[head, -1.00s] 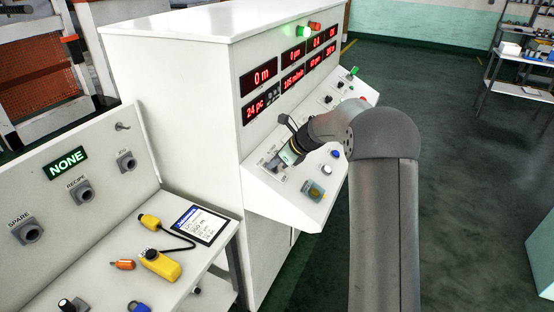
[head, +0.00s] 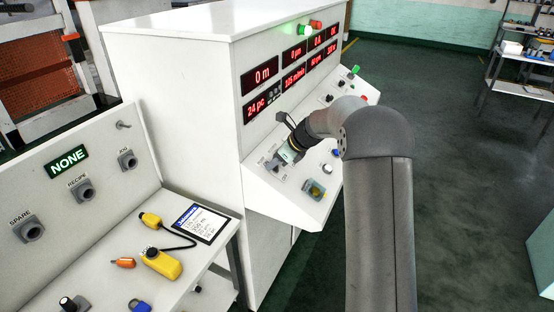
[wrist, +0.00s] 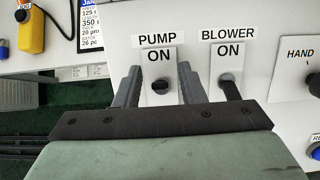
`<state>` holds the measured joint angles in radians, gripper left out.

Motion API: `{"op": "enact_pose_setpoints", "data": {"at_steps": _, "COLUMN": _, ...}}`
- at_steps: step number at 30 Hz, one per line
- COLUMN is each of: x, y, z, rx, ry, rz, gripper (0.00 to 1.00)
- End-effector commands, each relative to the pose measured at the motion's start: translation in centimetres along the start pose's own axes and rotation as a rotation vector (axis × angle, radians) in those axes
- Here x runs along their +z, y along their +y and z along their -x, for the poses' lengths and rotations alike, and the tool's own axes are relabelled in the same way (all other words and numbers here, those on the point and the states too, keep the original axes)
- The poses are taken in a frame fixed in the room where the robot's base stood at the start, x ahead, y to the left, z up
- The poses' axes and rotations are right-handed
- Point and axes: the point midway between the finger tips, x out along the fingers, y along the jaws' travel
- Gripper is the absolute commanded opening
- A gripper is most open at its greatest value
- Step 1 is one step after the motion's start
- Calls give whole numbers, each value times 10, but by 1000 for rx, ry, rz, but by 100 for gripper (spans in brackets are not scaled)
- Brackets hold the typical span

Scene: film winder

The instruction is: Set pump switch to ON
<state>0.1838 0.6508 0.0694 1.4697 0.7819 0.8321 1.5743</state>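The pump switch (wrist: 160,86) is a small dark toggle on a light plate, under the labels PUMP and ON in the wrist view. It looks short and blunt from here, and I cannot tell which way it is set. My gripper (wrist: 157,83) is open, with one grey finger on each side of the pump switch and a gap to both. The lower part of the plate is hidden behind the gripper body. In the head view my gripper (head: 280,160) is at the left end of the console's sloped panel (head: 310,209).
The blower switch (wrist: 229,84) is close to the right finger, its dark lever extending downward. A HAND knob (wrist: 313,83) is further right. A side desk (head: 95,260) with a yellow pendant (head: 161,263) and a tablet (head: 197,222) stands left of the console.

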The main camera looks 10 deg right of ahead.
Motion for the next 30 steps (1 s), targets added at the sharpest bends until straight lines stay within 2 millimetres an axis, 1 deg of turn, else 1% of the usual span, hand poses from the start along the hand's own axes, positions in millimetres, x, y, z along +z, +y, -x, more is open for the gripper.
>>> {"op": "enact_pose_setpoints", "data": {"at_steps": 4, "x": 0, "y": -1, "z": 7, "rx": -3, "ry": -1, "rz": 1, "gripper": 36}}
{"op": "enact_pose_setpoints", "data": {"at_steps": 7, "x": 0, "y": -1, "z": 21, "rx": -4, "ry": -2, "rz": 1, "gripper": 36}}
{"op": "enact_pose_setpoints", "data": {"at_steps": 11, "x": -1, "y": -1, "z": 50, "rx": -5, "ry": -2, "rz": 2, "gripper": 36}}
{"op": "enact_pose_setpoints", "data": {"at_steps": 18, "x": -1, "y": -1, "z": 110, "rx": -6, "ry": -2, "rz": 1, "gripper": 36}}
{"op": "enact_pose_setpoints", "data": {"at_steps": 21, "x": -1, "y": -1, "z": 132, "rx": -4, "ry": -1, "rz": 1, "gripper": 36}}
{"op": "enact_pose_setpoints", "data": {"at_steps": 25, "x": -1, "y": -1, "z": 155, "rx": -4, "ry": -1, "rz": 1, "gripper": 36}}
{"op": "enact_pose_setpoints", "data": {"at_steps": 27, "x": -1, "y": -1, "z": 163, "rx": -3, "ry": 0, "rz": 0, "gripper": 36}}
{"op": "enact_pose_setpoints", "data": {"at_steps": 30, "x": 0, "y": 0, "z": 171, "rx": -1, "ry": 0, "rz": -1, "gripper": 36}}
